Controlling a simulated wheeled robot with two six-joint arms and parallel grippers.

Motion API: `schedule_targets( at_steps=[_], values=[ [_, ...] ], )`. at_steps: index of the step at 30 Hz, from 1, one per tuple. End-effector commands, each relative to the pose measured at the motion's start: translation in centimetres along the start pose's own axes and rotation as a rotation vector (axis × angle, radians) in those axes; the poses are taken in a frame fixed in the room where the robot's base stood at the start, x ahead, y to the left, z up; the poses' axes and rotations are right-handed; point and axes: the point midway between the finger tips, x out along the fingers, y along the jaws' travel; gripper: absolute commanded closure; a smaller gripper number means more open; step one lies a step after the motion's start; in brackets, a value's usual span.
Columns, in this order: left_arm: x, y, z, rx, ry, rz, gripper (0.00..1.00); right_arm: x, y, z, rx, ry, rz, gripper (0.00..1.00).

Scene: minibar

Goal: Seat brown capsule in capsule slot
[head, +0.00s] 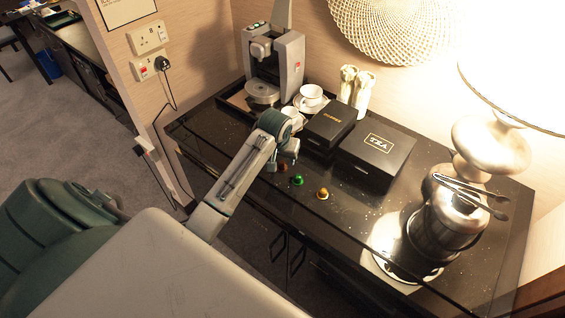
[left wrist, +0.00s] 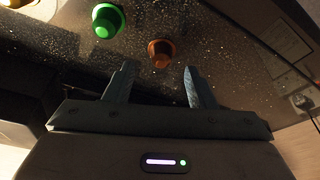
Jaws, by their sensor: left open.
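The brown capsule (left wrist: 161,52) lies on the dark speckled counter, ahead of and between my left gripper's fingertips in the left wrist view. It also shows in the head view (head: 283,168), small and close beside the gripper. My left gripper (left wrist: 156,72) is open and empty, with its fingers apart from the capsule. In the head view my left gripper (head: 285,160) is low over the counter, partly hidden by its wrist. The coffee machine (head: 272,62) stands at the back left of the counter. Its capsule slot cannot be made out. My right gripper is not in view.
A green capsule (head: 297,180) and a gold capsule (head: 322,193) stand right of the brown one. Black boxes (head: 377,151), a white cup (head: 311,96) and sachets (head: 356,88) stand behind. An ice bucket with tongs (head: 445,215) is at the right.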

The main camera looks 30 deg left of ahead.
Motion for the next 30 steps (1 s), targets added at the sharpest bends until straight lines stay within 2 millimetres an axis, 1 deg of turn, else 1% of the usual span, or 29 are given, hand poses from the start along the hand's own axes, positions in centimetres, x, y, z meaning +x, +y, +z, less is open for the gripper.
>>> schedule_targets(
  at_steps=[1, 2, 4, 7, 10, 15, 17, 21, 23, 26, 30],
  values=[
    [0.3, -0.1, 0.2, -0.001, -0.006, 0.0, 0.5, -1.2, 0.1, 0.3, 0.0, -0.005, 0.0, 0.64],
    [0.7, -0.2, 0.3, 0.0, -0.007, -0.001, 0.5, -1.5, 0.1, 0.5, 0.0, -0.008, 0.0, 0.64],
    [1.8, -0.1, 0.2, 0.0, -0.004, 0.001, 0.5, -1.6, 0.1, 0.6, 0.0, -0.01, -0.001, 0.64],
    [2.8, -0.1, 0.3, 0.001, -0.002, 0.0, 0.5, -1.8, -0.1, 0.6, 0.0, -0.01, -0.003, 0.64],
    [3.1, -0.2, 0.3, 0.001, 0.0, 0.0, 0.5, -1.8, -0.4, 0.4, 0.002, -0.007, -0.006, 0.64],
    [3.2, -0.1, 0.3, 0.001, 0.0, 0.0, 0.5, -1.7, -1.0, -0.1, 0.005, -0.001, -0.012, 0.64],
    [3.2, -0.1, 0.3, 0.001, 0.0, 0.0, 0.6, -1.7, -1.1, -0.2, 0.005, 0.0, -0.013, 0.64],
    [3.2, -0.1, 0.3, 0.001, 0.0, 0.0, 0.87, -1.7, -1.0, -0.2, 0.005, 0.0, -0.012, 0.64],
    [3.2, -0.1, 0.3, 0.001, 0.0, 0.0, 0.98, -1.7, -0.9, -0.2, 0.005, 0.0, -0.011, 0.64],
    [3.1, -0.1, 0.3, 0.001, 0.0, 0.0, 1.0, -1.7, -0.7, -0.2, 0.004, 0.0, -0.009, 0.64],
    [3.1, -0.1, 0.3, 0.001, 0.0, 0.0, 1.0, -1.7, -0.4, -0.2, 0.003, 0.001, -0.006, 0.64]
  ],
)
